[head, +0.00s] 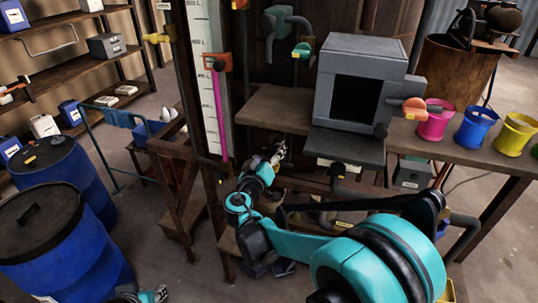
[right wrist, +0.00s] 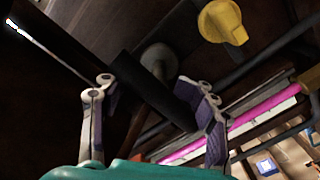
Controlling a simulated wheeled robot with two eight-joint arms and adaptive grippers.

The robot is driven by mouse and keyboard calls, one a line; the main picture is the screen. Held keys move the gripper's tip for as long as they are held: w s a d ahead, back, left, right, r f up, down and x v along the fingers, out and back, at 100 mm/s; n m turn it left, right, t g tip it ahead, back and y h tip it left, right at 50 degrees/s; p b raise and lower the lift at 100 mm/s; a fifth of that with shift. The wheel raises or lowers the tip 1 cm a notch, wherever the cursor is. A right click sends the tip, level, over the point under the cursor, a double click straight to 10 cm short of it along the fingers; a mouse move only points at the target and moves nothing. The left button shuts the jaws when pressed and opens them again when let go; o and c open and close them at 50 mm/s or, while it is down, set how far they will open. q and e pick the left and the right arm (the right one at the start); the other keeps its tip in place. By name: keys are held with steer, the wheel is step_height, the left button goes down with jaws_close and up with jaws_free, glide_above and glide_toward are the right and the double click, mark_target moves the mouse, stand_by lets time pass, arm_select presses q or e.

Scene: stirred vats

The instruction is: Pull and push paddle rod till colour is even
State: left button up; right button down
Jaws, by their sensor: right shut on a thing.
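My right arm reaches under the grey box, and my right gripper (head: 279,152) is small and partly lost against dark parts. In the right wrist view its two fingers (right wrist: 152,112) stand on either side of a dark bar-like handle (right wrist: 150,88), which I take to be the paddle rod's grip; they are shut on it. The rod's far part and any paddle are hidden. The vat's contents do not show. My left gripper (head: 153,294) shows only partly at the bottom edge, its jaws unclear.
A tall gauge (head: 200,75) holds a magenta column. A grey box (head: 350,60) stands on the bench. Pink (head: 436,122), blue (head: 475,130) and yellow (head: 512,137) buckets stand right. Blue drums (head: 95,258) stand left. A yellow knob (right wrist: 224,22) is close to the right gripper.

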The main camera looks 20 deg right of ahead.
steer(key=c, duration=0.9)
jaws_free()
steer(key=shift+w, duration=0.1)
steer(key=o, duration=0.4)
steer(key=shift+w, duration=0.1)
steer(key=v, duration=1.2)
